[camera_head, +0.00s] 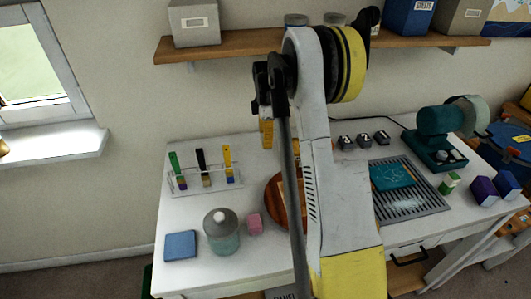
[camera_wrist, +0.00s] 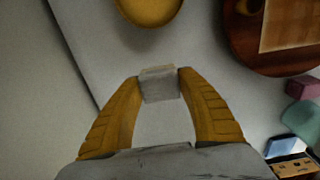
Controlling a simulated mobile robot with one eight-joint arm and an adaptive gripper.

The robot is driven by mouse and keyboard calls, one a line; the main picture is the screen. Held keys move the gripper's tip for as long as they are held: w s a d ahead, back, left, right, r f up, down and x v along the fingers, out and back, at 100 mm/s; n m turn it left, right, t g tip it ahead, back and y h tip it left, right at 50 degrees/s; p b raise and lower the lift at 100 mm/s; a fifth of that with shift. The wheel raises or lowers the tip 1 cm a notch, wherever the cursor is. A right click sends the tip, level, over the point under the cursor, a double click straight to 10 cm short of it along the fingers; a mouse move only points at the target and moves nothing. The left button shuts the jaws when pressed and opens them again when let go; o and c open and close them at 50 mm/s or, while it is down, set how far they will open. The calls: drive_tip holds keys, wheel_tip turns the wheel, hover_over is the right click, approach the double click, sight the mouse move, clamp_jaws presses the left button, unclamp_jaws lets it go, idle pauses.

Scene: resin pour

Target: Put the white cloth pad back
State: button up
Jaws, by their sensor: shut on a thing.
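The white cloth pad (camera_wrist: 160,87) shows in the wrist view as a small pale block between the two yellow fingertips. My gripper (camera_wrist: 159,81) is shut on it and holds it over the back part of the white table. In the head view my arm hides the pad and most of the gripper. I cannot tell how high the pad is above the tabletop.
A round yellow thing (camera_wrist: 149,8) and a round wooden board (camera_wrist: 270,63) are near the gripper. A pink block (camera_head: 254,224), a bottle (camera_head: 222,236), a blue pad (camera_head: 180,245) and a brush rack (camera_head: 205,183) stand left. A shelf (camera_head: 235,43) hangs above.

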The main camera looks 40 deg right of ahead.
sight(266, 156)
wheel_tip(266, 156, down, 6)
drive_tip(key=b, duration=0.2)
drive_tip(key=shift+w+b, duration=0.15)
drive_tip(key=shift+b, duration=0.15)
drive_tip(key=shift+r, duration=0.1)
drive_tip(key=o, duration=1.2)
wheel_tip(266, 156, up, 8)
drive_tip(key=p, duration=0.2)
drive_tip(key=shift+f+p, duration=0.2)
drive_tip(key=shift+p, duration=0.2)
